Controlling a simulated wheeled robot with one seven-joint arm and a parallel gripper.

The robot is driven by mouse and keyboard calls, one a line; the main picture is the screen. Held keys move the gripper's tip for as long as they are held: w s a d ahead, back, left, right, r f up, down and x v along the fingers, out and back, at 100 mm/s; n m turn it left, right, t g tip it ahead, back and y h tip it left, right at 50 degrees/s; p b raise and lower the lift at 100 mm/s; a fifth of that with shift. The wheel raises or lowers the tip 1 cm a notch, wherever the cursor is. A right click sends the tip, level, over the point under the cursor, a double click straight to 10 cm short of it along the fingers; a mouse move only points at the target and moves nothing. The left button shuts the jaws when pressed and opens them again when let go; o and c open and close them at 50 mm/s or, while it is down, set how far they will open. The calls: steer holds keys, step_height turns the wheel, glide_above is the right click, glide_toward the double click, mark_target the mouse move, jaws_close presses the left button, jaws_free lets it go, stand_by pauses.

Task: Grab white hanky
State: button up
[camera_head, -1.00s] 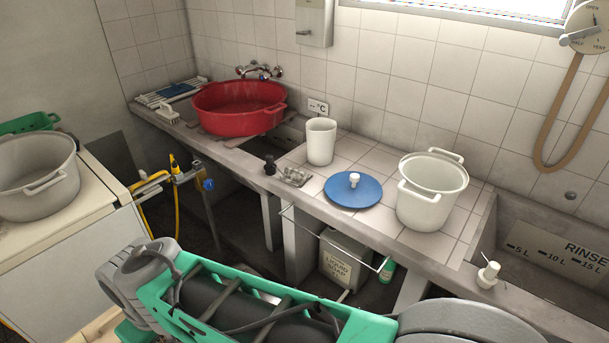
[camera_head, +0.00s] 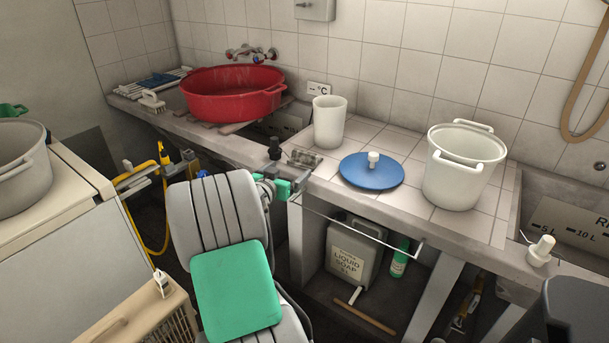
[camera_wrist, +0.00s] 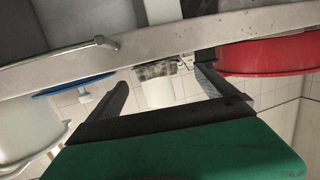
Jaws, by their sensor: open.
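I cannot pick out a white hanky in either view. The wrist view is turned over, with the counter edge (camera_wrist: 155,45) crossing beyond the fingertips.
The counter holds a red basin (camera_head: 235,95), a white cup (camera_head: 328,122), a blue lid (camera_head: 371,171) and a white pot (camera_head: 462,165). An empty-looking rail (camera_head: 360,225) runs along the front. Below stand a soap canister (camera_head: 352,252) and a green bottle (camera_head: 400,260).

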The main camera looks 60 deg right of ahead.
mark_target(304, 157)
steer(key=shift+o, duration=0.2)
steer(key=d, duration=0.8)
steer(key=shift+s+d+f, duration=0.3)
steer(key=shift+a, duration=0.1)
steer(key=c, duration=1.3)
